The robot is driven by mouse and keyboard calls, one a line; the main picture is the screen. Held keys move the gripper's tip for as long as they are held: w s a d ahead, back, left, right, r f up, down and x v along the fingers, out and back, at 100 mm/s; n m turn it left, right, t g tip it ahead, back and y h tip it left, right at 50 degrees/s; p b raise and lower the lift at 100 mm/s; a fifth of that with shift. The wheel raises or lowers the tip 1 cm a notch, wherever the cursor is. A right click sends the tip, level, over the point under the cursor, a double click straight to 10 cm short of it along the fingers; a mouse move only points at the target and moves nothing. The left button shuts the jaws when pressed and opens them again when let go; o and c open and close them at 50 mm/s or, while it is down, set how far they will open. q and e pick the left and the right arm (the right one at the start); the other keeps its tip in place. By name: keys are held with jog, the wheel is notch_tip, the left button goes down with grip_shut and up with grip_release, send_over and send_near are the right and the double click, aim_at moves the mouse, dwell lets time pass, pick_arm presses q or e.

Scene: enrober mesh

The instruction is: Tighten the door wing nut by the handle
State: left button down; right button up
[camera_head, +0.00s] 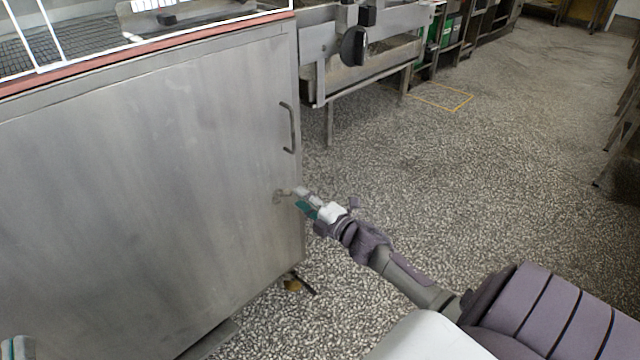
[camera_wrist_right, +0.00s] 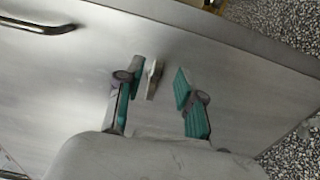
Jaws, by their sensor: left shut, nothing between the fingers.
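The grey metal door (camera_head: 150,190) is closed, with a curved handle (camera_head: 291,128) near its right edge. The small wing nut (camera_head: 279,196) sits below the handle. My right gripper (camera_head: 302,199) is at the wing nut, close to the door face. In the right wrist view its teal fingers (camera_wrist_right: 160,85) are spread. The wing nut (camera_wrist_right: 153,78) shows between them, nearer the left finger; I cannot tell whether it touches. The handle also shows at the upper left there (camera_wrist_right: 42,26). Only a bit of my left gripper (camera_head: 15,347) shows in the bottom left corner, shut and away from the door hardware.
A mesh belt (camera_head: 75,38) and a reddish edge run along the cabinet top. A metal machine (camera_head: 365,65) with a dark knob stands behind. The speckled floor (camera_head: 470,160) is open to the right. A small brown thing (camera_head: 293,285) lies by the cabinet's foot.

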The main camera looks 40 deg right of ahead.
jog(key=s, duration=0.8)
jog(key=shift+s+d, duration=0.3)
